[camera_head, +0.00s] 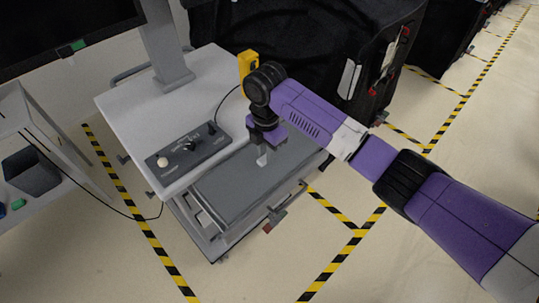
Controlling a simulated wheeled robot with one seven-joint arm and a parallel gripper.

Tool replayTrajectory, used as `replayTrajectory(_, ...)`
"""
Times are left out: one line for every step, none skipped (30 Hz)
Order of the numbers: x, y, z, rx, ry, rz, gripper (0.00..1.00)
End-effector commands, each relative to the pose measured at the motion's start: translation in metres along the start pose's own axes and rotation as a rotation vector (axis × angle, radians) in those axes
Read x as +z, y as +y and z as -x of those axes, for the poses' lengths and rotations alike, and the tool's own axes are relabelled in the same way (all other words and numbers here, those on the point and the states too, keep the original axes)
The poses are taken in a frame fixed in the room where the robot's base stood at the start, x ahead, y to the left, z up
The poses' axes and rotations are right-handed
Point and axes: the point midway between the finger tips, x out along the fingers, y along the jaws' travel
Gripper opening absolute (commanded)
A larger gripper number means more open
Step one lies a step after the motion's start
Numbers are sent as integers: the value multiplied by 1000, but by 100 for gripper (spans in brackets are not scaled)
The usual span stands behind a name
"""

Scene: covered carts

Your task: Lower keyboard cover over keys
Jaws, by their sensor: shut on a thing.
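The keyboard cover (240,183) is a dark grey panel on the pull-out shelf at the front of the cart (140,108). It looks nearly flat, and I cannot tell whether a gap is left under it. No keys show; a pale strip (208,213) shows at the shelf's left end. My gripper (263,160) points down at the cover's far right part. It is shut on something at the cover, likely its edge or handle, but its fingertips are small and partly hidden.
A control box with a joystick (188,148) sits on the cart top, just left of the cover. A monitor post (165,45) rises behind. A black covered cart (310,50) stands close behind my arm. Striped tape (140,215) marks open floor. A side table (40,170) is at left.

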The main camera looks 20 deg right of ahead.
Motion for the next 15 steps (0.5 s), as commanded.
replayTrajectory(0,3,-1,1,-1,1,0)
replayTrajectory(0,4,-1,1,-1,2,0)
replayTrajectory(0,6,-2,1,-1,1,0)
replayTrajectory(0,8,-2,1,-1,1,0)
replayTrajectory(0,9,-2,2,0,1,0)
replayTrajectory(0,10,-3,2,0,1,0)
replayTrajectory(0,12,-3,1,0,1,0)
replayTrajectory(0,13,-4,1,0,1,0)
replayTrajectory(0,15,-4,1,0,1,0)
replayTrajectory(-1,16,-4,1,0,2,0)
replayTrajectory(0,17,-5,1,-1,2,0)
replayTrajectory(0,19,-5,1,-1,1,0)
replayTrajectory(0,20,-5,1,-1,0,0)
replayTrajectory(0,22,-6,1,-1,0,0)
replayTrajectory(0,22,-8,2,-1,0,0)
